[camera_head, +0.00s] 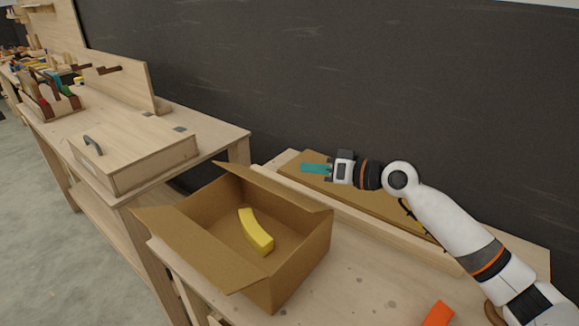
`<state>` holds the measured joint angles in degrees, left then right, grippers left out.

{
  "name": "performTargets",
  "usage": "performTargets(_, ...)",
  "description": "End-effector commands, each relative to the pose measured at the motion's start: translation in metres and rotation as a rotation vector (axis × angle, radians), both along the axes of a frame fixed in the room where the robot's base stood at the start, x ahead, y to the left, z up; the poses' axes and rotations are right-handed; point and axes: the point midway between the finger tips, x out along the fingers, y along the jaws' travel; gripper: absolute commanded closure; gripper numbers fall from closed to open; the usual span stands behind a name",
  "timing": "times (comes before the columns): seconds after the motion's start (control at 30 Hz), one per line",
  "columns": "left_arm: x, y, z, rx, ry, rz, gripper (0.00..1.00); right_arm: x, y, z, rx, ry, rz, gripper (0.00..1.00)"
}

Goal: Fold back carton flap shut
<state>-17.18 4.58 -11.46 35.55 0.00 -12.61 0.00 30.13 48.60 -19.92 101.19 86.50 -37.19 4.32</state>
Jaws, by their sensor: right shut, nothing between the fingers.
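An open brown cardboard carton (300,262) stands on the light wooden bench in the middle of the head view. Its back flap (272,186) stands up and outward along the far edge. Another flap (165,222) spreads outward on the left. A yellow curved piece (255,231) lies inside the carton. My right gripper (312,168), with teal fingers, is shut and empty. It appears beyond the back flap, pointing left, apart from the carton. My left gripper is out of view.
A flat brown panel (390,217) lies on the bench behind the carton, below my right arm. An orange piece (438,314) lies at the front right. A lidded wooden box (135,150) sits on the left bench. A dark wall rises behind.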

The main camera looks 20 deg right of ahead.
Motion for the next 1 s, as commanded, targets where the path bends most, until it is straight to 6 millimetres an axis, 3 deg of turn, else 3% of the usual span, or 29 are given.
performTargets(0.17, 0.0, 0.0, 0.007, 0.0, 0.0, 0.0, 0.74, 0.013, 0.014, -0.002, 0.012, 0.009, 0.004, 1.0)
performTargets(0.57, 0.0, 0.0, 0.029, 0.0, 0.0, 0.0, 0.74, 0.075, 0.068, -0.018, 0.008, 0.004, 0.003, 1.0)
performTargets(0.73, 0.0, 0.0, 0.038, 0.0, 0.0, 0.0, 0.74, 0.064, 0.077, -0.043, 0.004, 0.007, 0.002, 1.0)
performTargets(1.0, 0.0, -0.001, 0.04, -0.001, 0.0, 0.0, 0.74, 0.061, 0.082, -0.054, 0.004, 0.003, 0.001, 1.0)
